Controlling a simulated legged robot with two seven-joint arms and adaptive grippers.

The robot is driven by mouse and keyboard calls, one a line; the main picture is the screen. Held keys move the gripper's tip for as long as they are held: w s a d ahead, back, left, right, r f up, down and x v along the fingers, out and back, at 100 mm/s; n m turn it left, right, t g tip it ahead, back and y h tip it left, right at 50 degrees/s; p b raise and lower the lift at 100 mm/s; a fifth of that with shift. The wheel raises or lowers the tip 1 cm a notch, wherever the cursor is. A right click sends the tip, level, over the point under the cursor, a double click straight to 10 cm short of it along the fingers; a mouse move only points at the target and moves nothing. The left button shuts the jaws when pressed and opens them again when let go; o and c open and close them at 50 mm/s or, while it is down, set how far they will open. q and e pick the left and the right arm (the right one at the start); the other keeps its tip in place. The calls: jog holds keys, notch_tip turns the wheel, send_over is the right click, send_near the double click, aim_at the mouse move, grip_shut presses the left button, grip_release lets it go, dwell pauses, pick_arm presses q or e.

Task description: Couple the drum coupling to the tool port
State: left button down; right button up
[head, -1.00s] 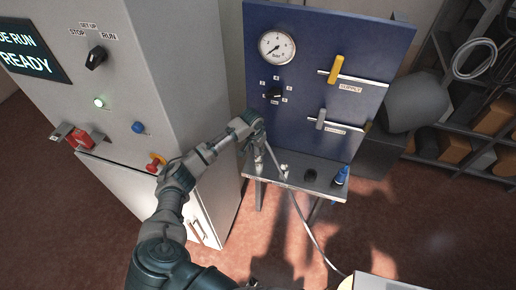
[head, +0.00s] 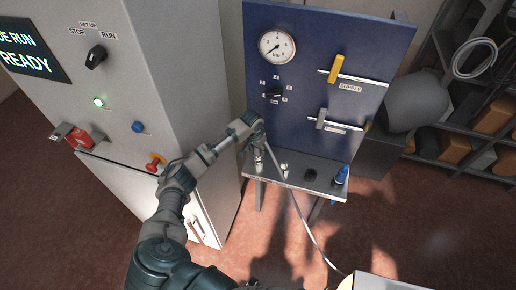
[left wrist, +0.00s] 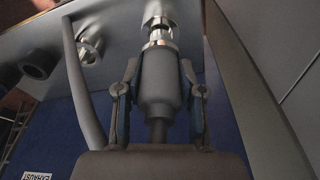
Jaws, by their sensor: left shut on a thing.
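My left gripper (head: 257,146) is low in front of the blue panel, just above the left end of the grey shelf. In the left wrist view its fingers (left wrist: 160,98) are shut on a grey cylindrical coupling (left wrist: 160,75), apparently the drum coupling. Straight ahead of the coupling is a bright metal fitting (left wrist: 158,24), apparently the tool port. The coupling's front end lines up with it, but I cannot tell whether they touch. In the head view the gripper mostly hides the coupling. My right gripper is not in view.
A grey hose (head: 303,225) runs from near the gripper down to the floor. The shelf (head: 327,188) also carries a metal fitting (head: 284,169), a black one (head: 310,175) and a blue one (head: 341,175). A grey cabinet (head: 185,100) stands close on the left.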

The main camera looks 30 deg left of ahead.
aim_at(258, 154)
pick_arm(q)
jog(key=shift+f, duration=1.7)
jog(key=c, duration=0.6)
grip_release()
jog(key=shift+c, duration=0.2)
notch_tip(258, 154, up, 12)
jog(key=s, duration=0.2)
jog(key=shift+f, duration=0.2)
jog(key=shift+s+a+f, duration=0.1)
